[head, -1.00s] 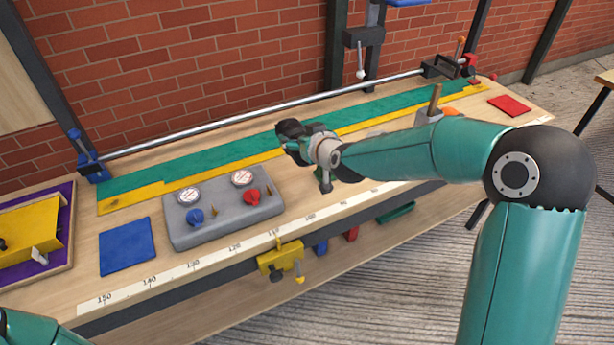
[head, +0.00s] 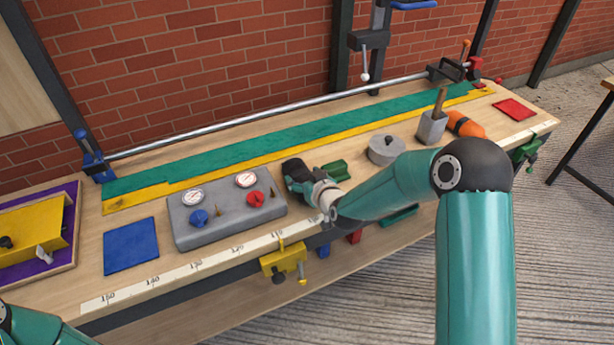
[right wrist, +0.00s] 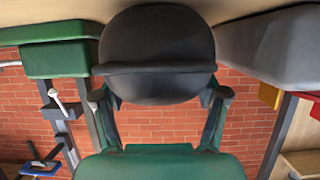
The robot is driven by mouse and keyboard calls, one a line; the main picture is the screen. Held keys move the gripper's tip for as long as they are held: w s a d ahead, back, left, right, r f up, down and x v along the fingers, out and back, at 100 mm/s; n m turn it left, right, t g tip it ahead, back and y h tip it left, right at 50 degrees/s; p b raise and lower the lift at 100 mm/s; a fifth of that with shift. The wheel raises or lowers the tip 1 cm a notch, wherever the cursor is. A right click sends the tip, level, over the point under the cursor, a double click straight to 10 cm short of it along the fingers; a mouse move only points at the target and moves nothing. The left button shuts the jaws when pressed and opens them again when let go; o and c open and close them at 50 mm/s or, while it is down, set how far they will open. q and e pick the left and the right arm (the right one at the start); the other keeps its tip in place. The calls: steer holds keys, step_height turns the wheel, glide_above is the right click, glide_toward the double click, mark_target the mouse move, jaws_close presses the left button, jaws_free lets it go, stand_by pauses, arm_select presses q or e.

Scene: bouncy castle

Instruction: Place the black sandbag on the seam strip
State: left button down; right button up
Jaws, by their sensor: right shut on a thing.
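The black sandbag (head: 294,171) is a dark rounded bag with a raised band across it. My right gripper (head: 308,181) is shut on it, low over the front part of the bench, right of the grey gauge panel. In the right wrist view the sandbag (right wrist: 157,50) sits between both fingers, close to the bench top; I cannot tell if it touches. The seam strip (head: 300,139), a long green band with a yellow band along its front, lies behind the gripper, apart from the sandbag. My left gripper is not in view.
The grey gauge panel (head: 230,222) stands left of the sandbag; a green block (head: 335,170) is close on its right. A grey round weight (head: 385,150), a grey block with a wooden handle (head: 432,126) and an orange bottle (head: 465,125) stand farther right. The strip is bare.

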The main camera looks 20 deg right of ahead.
steer(key=o, duration=1.8)
steer(key=shift+s, duration=0.1)
